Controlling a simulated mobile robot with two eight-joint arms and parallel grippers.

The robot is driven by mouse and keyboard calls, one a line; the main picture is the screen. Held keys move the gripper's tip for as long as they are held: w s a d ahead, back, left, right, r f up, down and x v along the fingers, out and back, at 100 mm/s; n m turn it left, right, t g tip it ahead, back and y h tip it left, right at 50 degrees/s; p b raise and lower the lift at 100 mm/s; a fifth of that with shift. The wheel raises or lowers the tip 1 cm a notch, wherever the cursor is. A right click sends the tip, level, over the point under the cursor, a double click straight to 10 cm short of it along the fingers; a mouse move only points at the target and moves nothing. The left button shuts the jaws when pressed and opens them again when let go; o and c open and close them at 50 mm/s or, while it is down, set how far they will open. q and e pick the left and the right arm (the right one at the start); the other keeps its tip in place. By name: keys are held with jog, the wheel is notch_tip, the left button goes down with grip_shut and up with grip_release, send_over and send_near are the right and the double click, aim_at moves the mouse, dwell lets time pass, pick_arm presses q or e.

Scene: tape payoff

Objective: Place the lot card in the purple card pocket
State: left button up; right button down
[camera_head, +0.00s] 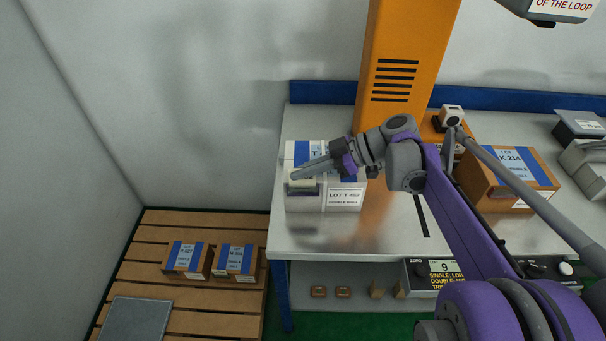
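My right gripper (297,174) reaches left over the white box with blue tape on the table; its grey fingers point left at the box's left front. Right at the fingertips is a small pale, cream piece (303,184) that may be the lot card. It sits in or against a dark-edged holder (303,191) on the box front, possibly the card pocket; its purple colour is not clear. I cannot tell whether the fingers grip the piece. The white box (318,205) carries a printed label (344,198) reading LOT T and a number, DOUBLE WALL. My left gripper is not in view.
An orange column (403,60) stands behind the box. A brown carton marked K 214 (478,184) and dark and grey items (588,160) are at the right of the table. Cartons (186,261) lie on a wooden pallet (215,320) at lower left. The table's front left (310,245) is clear.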

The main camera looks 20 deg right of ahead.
jog(key=shift+f, duration=0.45)
jog(key=c, duration=1.1)
grip_release()
